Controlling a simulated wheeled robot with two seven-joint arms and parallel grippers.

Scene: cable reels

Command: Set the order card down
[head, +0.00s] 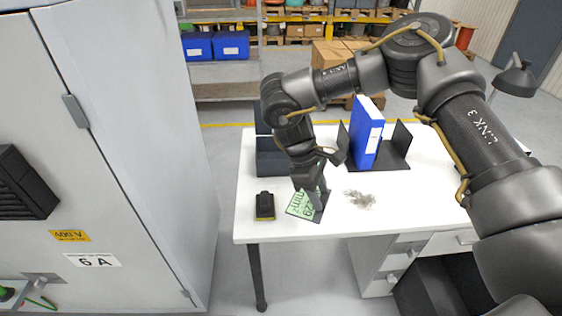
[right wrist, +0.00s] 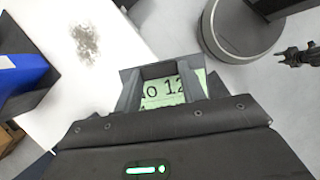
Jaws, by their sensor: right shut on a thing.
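The order card (head: 304,204) is green with dark printing and a dark edge, low over the front left part of the white desk (head: 330,226). My right gripper (head: 309,183) comes down on it from above and is shut on it. In the right wrist view the card (right wrist: 172,90) shows between the two fingers of the gripper (right wrist: 160,88), with part of its print readable. I cannot tell whether the card touches the desk top. A small dark gripper at the right edge of the right wrist view seems to be my left one (right wrist: 290,57); its jaws are too small to judge.
A black and yellow device (head: 264,206) stands just left of the card. A dark bin (head: 275,160), a blue binder (head: 366,132) and dark bookends (head: 396,152) stand behind. A grey cabinet (head: 150,130) is at left.

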